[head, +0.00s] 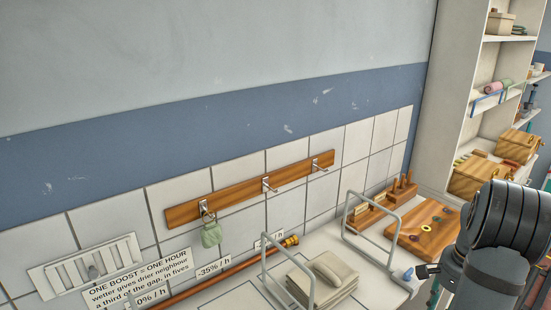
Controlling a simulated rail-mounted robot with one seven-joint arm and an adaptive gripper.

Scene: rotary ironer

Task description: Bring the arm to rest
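My arm shows as dark rounded links at the lower right of the head view. My gripper (428,271) may be the small dark part with a pale piece at the left of these links, close to the counter's right end. It is too small and partly hidden, so I cannot tell whether it is open or shut, or whether it holds anything.
A wooden hook rail (240,190) on the tiled wall carries a green item (211,234). Folded cloths (322,283) lie on the counter between metal hoops (350,212). A wooden board (425,222) and shelves (455,75) with boxes (478,178) stand near my arm.

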